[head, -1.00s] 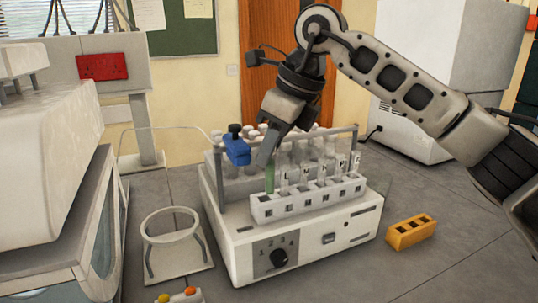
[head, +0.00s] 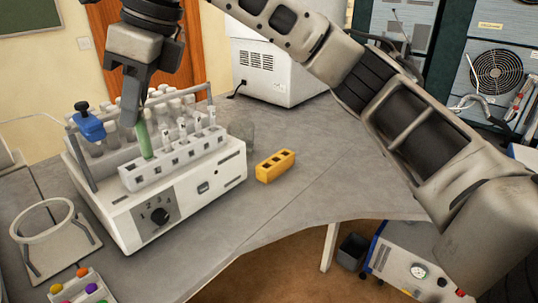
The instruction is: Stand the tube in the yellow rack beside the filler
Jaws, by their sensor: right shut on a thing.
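The green tube (head: 144,140) is at the left part of the white rack (head: 170,171) on the front of the filler (head: 165,213). It stands nearly upright, tilted slightly. I cannot tell whether its lower end is inside a slot or just over it. My right gripper (head: 136,112) comes down from above and is shut on the tube's upper part, hiding its top. The yellow rack (head: 276,166) lies on the bench to the right of the filler, with its visible slots empty. My left gripper is out of view.
A blue clamp (head: 89,126) and a metal rail stand beside the gripper. Several clear tubes stand in and behind the white rack. A ring stand (head: 43,226) is at the left.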

